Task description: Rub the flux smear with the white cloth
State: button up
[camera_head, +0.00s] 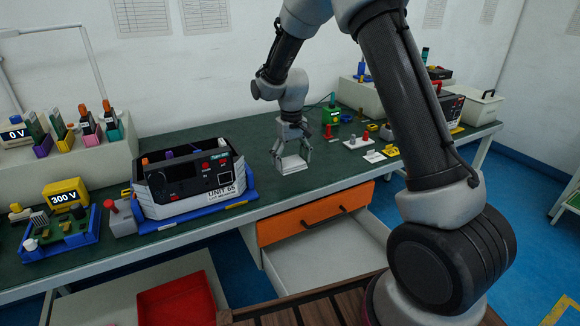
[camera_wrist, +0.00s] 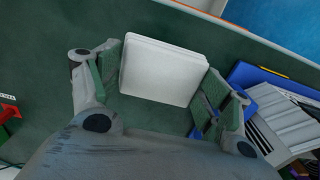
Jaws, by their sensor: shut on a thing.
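My gripper (camera_head: 290,150) is over the green bench top, shut on the white cloth (camera_head: 291,164), a flat white folded pad. In the wrist view the cloth (camera_wrist: 163,71) sits between the two green-padded fingers of my gripper (camera_wrist: 160,85). The cloth is at the bench surface or just above it; I cannot tell whether it touches. I see no flux smear in either view; it may be hidden under the cloth or too small to make out.
The UNIT 65 box (camera_head: 190,180) in a blue tray stands left of my gripper. An open drawer (camera_head: 318,222) with an orange front juts out below the bench (camera_head: 262,150). A small white plate (camera_head: 358,142) with knobs lies to the right. A red bin (camera_head: 178,303) is at lower left.

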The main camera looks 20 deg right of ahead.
jog(key=shift+r, duration=1.35)
